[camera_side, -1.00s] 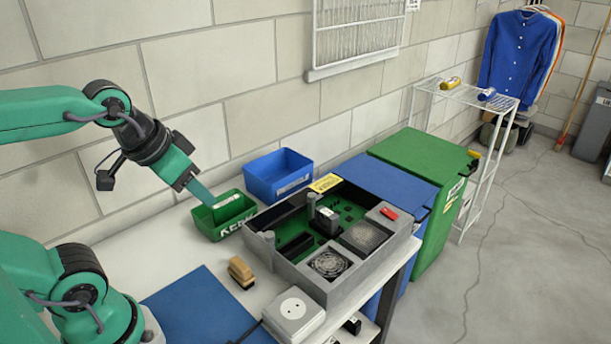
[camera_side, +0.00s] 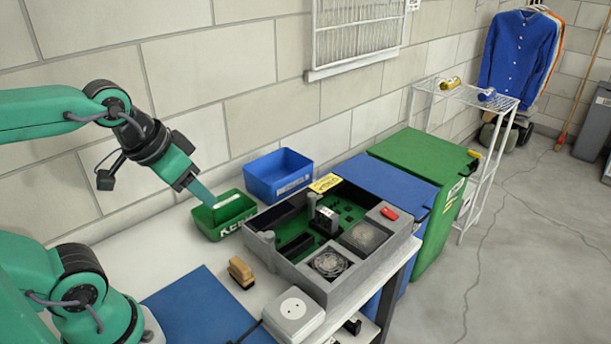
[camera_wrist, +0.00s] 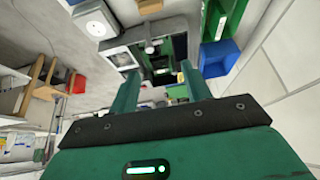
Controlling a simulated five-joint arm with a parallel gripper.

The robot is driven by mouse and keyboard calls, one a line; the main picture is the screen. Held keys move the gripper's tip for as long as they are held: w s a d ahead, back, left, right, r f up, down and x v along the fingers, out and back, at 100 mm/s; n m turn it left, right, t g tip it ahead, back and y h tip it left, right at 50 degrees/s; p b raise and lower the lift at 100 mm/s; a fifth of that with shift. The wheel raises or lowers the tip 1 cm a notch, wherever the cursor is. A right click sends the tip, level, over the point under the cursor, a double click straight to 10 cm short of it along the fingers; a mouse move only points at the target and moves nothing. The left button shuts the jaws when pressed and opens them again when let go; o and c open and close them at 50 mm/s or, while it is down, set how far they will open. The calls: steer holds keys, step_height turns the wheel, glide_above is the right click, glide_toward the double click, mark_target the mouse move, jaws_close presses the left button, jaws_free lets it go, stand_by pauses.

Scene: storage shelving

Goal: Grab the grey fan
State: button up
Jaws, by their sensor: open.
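A round fan (camera_side: 331,262) sits in the front corner compartment of an open grey case (camera_side: 347,289) on the table. A second, square-framed fan (camera_side: 365,236) sits in the compartment behind it; both look grey. My gripper (camera_side: 205,194) is over the green bin (camera_side: 246,217), left of the case and well apart from both fans. In the wrist view my gripper (camera_wrist: 160,70) shows two green fingers spread apart with nothing held between them. The grey case shows beyond the fingers, and one fan (camera_wrist: 120,59) appears small near its left side.
A blue bin (camera_side: 280,186) stands behind the green bin, beside the case. A brush-like tan block (camera_side: 241,272), a white socket box (camera_side: 293,309) and a blue mat (camera_side: 205,310) lie in front. A red item (camera_side: 389,214) rests on the case's rim. The wall is close behind.

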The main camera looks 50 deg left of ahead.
steer(key=w+r+m+g, duration=0.1)
steer(key=w+m+g, duration=0.1)
steer(key=w+m, duration=0.45)
steer(key=m+g, duration=0.3)
steer(key=m, duration=0.8)
glide_above(327, 212)
steer(key=f, duration=1.4)
steer(key=shift+s, duration=0.3)
steer(key=shift+w+f+m+g, duration=0.25)
steer(key=shift+f+g, duration=0.05)
steer(key=shift+f, duration=0.15)
steer(key=shift+w+a+f, duration=0.1)
steer(key=shift+f, duration=3.8)
